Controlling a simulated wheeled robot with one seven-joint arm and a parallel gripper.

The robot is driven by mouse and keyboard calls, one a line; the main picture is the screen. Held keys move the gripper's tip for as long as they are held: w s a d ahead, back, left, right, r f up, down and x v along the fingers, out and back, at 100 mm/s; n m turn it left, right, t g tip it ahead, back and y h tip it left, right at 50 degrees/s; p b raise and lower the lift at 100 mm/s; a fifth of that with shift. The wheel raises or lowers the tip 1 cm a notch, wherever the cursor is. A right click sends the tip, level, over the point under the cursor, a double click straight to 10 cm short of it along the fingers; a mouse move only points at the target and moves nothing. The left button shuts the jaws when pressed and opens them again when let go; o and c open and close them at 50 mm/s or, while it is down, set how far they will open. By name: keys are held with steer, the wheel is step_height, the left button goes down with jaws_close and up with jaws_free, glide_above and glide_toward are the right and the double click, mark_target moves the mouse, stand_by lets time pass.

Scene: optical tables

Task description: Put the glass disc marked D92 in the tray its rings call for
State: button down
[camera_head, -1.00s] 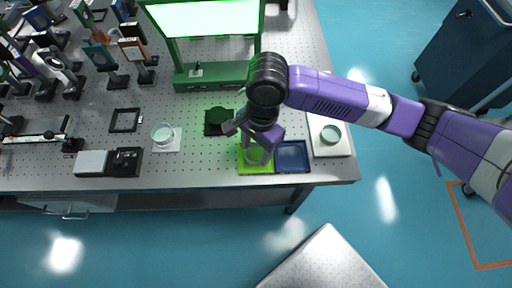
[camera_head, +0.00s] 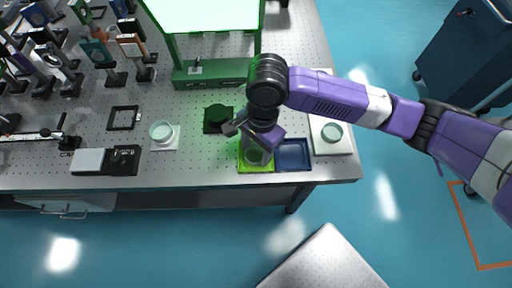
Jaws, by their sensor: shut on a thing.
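My gripper (camera_head: 254,138) is over the lime-green tray (camera_head: 256,168) near the front edge of the optical table. It is shut on a glass disc (camera_head: 257,157), which shows faintly at the tray, partly hidden by the gripper. I cannot read any mark or rings on it. I cannot tell whether the disc touches the tray floor. A dark blue tray (camera_head: 293,155) stands right beside the green one and looks empty. Other glass discs lie on a white pad (camera_head: 163,133) at the left and on a white plate (camera_head: 331,133) at the right.
A dark green round piece (camera_head: 217,115) sits on a black square just behind the green tray. A green-framed lit panel (camera_head: 205,18) stands at the back. Optics on posts crowd the left rear. A black square frame (camera_head: 123,118) lies left of the white pad.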

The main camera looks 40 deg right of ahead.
mark_target(259, 150)
steer(key=shift+f, duration=0.55)
steer(key=shift+c, duration=2.3)
jaws_free()
steer(key=shift+s+f+b, duration=0.1)
steer(key=shift+b, duration=0.2)
steer(key=shift+d+r, duration=0.15)
steer(key=shift+r, duration=1.25)
steer(key=shift+d+r, duration=0.15)
steer(key=shift+r, duration=1.3)
steer(key=shift+d+r, duration=0.15)
steer(key=shift+r, duration=1.25)
